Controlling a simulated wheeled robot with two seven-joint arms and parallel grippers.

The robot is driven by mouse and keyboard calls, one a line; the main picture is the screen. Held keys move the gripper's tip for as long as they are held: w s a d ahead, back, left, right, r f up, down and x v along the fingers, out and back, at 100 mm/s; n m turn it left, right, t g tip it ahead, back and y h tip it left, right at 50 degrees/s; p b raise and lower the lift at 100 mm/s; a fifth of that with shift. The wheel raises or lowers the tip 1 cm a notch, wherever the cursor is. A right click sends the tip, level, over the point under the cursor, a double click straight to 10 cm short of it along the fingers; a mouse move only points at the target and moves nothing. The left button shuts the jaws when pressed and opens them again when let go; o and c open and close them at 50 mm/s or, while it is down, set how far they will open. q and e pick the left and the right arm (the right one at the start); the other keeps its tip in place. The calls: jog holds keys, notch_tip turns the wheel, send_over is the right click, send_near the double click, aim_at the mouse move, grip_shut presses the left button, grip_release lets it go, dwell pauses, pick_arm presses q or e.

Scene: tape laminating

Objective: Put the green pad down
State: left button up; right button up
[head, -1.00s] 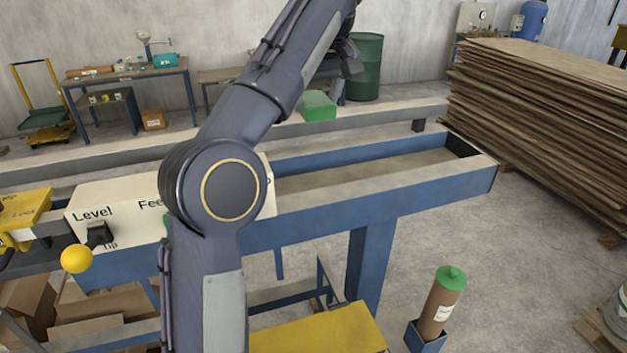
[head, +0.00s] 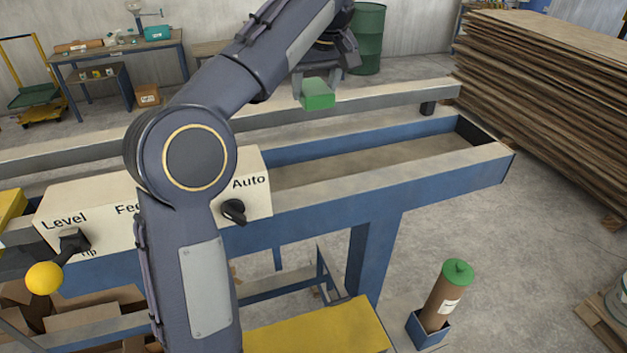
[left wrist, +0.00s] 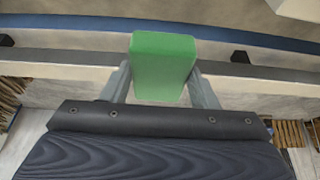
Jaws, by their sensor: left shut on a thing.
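The green pad (head: 318,94) is a small green block. It is held between the fingers of my left gripper (head: 320,80), which is shut on it. In the head view the pad appears over the far grey rail (head: 390,97) of the blue frame; I cannot tell whether it touches the rail. In the left wrist view the pad (left wrist: 163,66) sits between the two grey fingers, in front of a long pale beam. My right gripper is not in view.
A cream control panel (head: 100,205) with a black knob (head: 233,211) and a yellow-ball lever (head: 44,279) stands at the near side of the blue frame (head: 440,185). Stacked brown boards (head: 560,90) are at right. A brown tube with a green cap (head: 446,295) stands in a blue holder.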

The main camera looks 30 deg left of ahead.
aim_at(314, 109)
pick_arm(q)
jog(key=f, duration=0.4)
jog(key=shift+s+d+f, duration=0.1)
jog(key=shift+s+f, duration=0.2)
jog(key=shift+f, duration=0.1)
notch_tip(314, 109, down, 10)
jog(key=b, duration=0.3)
jog(key=shift+w+f, duration=0.1)
jog(key=shift+f, duration=0.05)
notch_tip(314, 109, down, 5)
jog(key=shift+f+p, duration=0.1)
jog(key=shift+p, duration=0.2)
jog(key=o, duration=0.4)
jog(key=shift+f, duration=0.1)
jog(key=o, duration=0.5)
